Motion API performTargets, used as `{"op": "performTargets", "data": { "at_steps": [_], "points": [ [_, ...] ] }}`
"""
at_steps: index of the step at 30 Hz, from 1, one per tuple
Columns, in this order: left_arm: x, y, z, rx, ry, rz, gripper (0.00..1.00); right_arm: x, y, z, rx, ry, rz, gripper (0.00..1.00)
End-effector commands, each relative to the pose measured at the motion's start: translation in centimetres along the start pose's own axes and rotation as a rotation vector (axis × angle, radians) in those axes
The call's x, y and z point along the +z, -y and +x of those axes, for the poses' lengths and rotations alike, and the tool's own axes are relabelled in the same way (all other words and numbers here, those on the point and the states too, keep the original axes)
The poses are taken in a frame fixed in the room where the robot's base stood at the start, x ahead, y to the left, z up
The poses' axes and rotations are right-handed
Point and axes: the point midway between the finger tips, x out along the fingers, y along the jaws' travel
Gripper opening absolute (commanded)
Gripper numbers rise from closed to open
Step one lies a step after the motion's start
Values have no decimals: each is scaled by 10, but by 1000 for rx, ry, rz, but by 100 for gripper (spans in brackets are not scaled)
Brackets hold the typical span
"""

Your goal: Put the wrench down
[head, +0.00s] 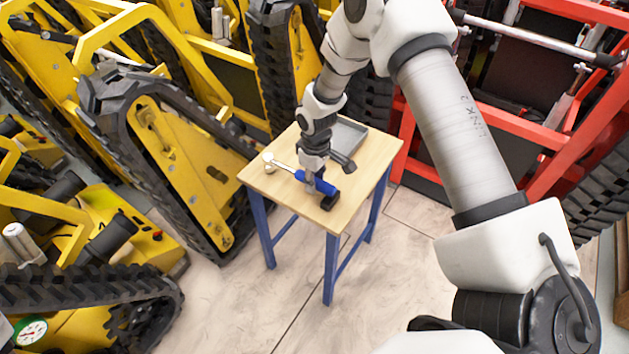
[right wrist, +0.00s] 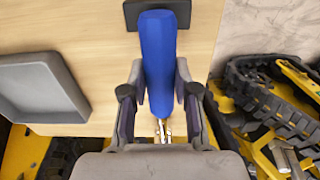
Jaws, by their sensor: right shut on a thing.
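The wrench has a blue handle (head: 324,187) and a silver head that points to the left in the head view. My right gripper (head: 311,180) is over the small wooden table and shut on the wrench. In the right wrist view the blue handle (right wrist: 158,60) lies between the two fingers (right wrist: 159,95), and part of the silver end shows below. I cannot tell whether the wrench touches the tabletop. My left gripper is not in view.
The wooden table (head: 355,205) has blue legs. A grey tray (head: 350,133) sits at its back, also in the right wrist view (right wrist: 38,90). A black block (head: 330,201) is by the handle's end. Yellow tracked carriers (head: 180,150) stand left, a red frame (head: 525,130) right.

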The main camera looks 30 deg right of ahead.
Motion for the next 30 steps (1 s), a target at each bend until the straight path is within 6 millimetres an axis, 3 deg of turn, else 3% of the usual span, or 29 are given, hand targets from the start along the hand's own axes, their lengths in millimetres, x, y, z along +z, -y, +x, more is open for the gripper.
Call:
{"op": "performTargets", "data": {
  "at_steps": [11, 12, 13, 23, 26, 30],
  "points": [
    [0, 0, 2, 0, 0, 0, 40, -1, 0, 8, 1, -3, 0, 0],
    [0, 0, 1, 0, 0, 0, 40, -1, 0, 7, 1, -3, 0, 43],
    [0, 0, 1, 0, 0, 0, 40, -1, 0, 7, 1, -3, 0, 54],
    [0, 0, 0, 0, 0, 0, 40, -1, 0, 5, 1, -3, 0, 54],
    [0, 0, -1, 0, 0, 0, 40, -1, 0, -6, 1, -4, 1, 54],
    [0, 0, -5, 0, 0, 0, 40, -2, 0, -38, 2, -6, 1, 54]
  ]
}}
